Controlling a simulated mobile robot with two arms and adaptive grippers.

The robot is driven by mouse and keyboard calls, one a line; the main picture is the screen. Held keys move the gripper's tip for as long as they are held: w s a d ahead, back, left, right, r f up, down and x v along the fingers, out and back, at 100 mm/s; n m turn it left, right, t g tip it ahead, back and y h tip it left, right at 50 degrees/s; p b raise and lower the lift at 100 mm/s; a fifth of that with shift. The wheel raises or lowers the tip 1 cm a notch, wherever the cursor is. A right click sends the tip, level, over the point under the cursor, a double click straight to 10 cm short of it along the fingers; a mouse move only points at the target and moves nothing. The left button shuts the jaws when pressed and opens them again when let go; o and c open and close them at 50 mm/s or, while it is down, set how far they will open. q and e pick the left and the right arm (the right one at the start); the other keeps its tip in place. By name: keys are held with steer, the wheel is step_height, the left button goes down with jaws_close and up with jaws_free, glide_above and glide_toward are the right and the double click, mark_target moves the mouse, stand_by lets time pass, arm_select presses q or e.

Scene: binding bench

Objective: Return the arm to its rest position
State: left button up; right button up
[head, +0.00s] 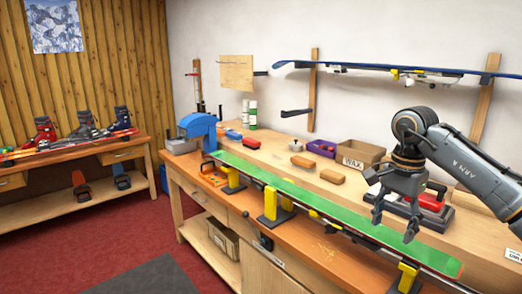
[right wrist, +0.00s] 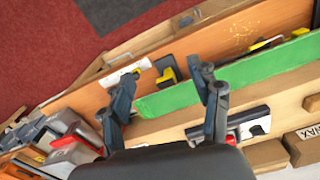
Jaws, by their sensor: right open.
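My right arm (head: 465,158) comes in from the right edge of the head view, over the right part of the workbench. Its gripper (head: 394,230) hangs down with the fingers spread and nothing between them. In the right wrist view the two fingers (right wrist: 166,80) stand apart, with the green ski (right wrist: 240,80) seen behind and between them. In the head view the green ski (head: 330,213) lies along the bench on yellow vises (head: 277,204); the gripper overlaps its right part, and I cannot tell the height gap. My left gripper is in neither view.
The workbench (head: 215,205) holds a blue machine (head: 199,130), a WAX box (head: 360,155), a purple bin (head: 322,147) and a red-handled tool (head: 432,201) close to my right gripper. A blue ski (head: 375,68) hangs on the wall above. Red floor (head: 90,245) is free at left.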

steer(key=w+a+f+m+t+y, duration=0.1)
steer(key=w+a+f+m+y, duration=0.1)
steer(key=a+f+m+y, duration=0.65)
steer(key=w+a+f+m+t+y, duration=0.1)
steer(key=w+a+f+m+y, duration=0.35)
steer(key=a+f, duration=0.7)
steer(key=s+d+f+m+t+h, duration=0.15)
steer(key=f+m+t, duration=0.35)
steer(key=f+m, duration=0.55)
steer(key=s+d+f+m+t+h, duration=0.1)
steer(key=d+f+m+t, duration=0.3)
steer(key=f+m, duration=0.7)
steer(key=s+d+f+m+g+h, duration=0.1)
steer(key=s+d+f+m+h, duration=0.3)
steer(key=s+f+m, duration=0.45)
steer(key=s+d+f+m+g+h, duration=0.1)
steer(key=s+d+f+m+h, duration=0.4)
steer(key=s+f, duration=0.7)
steer(key=s+f+m+g, duration=0.2)
steer(key=s+f+m, duration=0.1)
steer(key=s, duration=0.8)
steer(key=s+f+m+g+h, duration=0.1)
steer(key=s+f+m+g, duration=0.2)
steer(key=s+f, duration=0.3)
steer(key=s+f+m+g, duration=0.3)
steer(key=s+f+m, duration=0.1)
steer(key=s, duration=1.2)
steer(key=shift+s+d+f, duration=0.25)
steer(key=shift+d, duration=0.05)
